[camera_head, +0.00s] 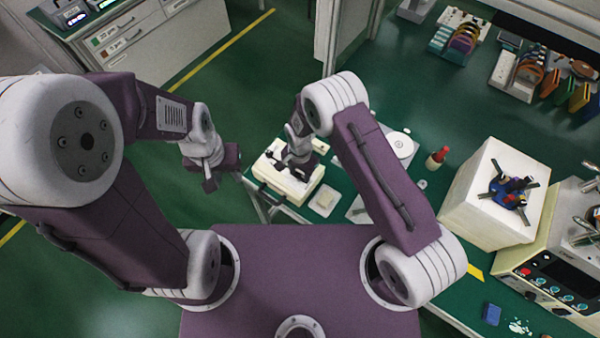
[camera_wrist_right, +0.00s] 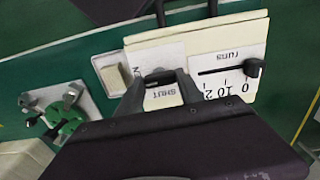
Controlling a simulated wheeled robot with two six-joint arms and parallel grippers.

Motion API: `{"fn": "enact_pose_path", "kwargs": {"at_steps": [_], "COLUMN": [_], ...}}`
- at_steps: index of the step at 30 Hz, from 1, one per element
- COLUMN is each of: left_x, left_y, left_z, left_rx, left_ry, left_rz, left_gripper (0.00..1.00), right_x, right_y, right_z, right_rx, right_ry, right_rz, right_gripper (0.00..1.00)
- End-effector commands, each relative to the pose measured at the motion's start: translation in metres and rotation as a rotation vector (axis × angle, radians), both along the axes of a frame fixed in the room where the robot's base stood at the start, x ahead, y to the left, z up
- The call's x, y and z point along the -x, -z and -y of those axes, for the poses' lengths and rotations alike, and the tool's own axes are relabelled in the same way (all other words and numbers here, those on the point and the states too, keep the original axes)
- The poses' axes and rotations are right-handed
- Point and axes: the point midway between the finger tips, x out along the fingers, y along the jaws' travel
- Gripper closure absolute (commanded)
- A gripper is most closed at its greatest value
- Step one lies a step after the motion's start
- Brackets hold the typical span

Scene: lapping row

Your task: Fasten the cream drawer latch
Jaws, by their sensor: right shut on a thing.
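The cream drawer box (camera_head: 268,170) sits on the green bench in the head view. In the right wrist view its cream top (camera_wrist_right: 236,30) carries a white plate reading "SHUT" (camera_wrist_right: 165,92). My right gripper (camera_head: 298,172) is over the box. In the wrist view its dark jaws (camera_wrist_right: 160,78) are shut on a small dark part beside the "SHUT" plate, which looks like the latch. The jaws hide most of that part. My left gripper (camera_head: 209,182) hangs over the floor, left of the box and apart from it; its jaw opening is unclear.
A scale marked "runs" with a black slider knob (camera_wrist_right: 254,67) lies beside the jaws. A small pale block (camera_wrist_right: 116,77) sits on a tray nearby.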

Motion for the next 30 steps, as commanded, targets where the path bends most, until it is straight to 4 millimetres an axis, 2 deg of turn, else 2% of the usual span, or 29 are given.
{"fn": "enact_pose_path", "kwargs": {"at_steps": [8, 30], "left_x": [0.0, 0.0], "left_y": [0.01, 0.038], "left_z": [0.0, 0.0], "left_rx": [0.0, 0.0], "left_ry": [0.0, 0.0], "left_rz": [0.0, 0.0], "left_gripper": [0.64, 0.64], "right_x": [-0.001, -0.001], "right_y": [0.001, 0.0], "right_z": [0.0, -0.001], "right_rx": [-0.001, -0.001], "right_ry": [-0.158, -0.856], "right_rz": [0.002, 0.004], "right_gripper": [0.97, 0.97]}}
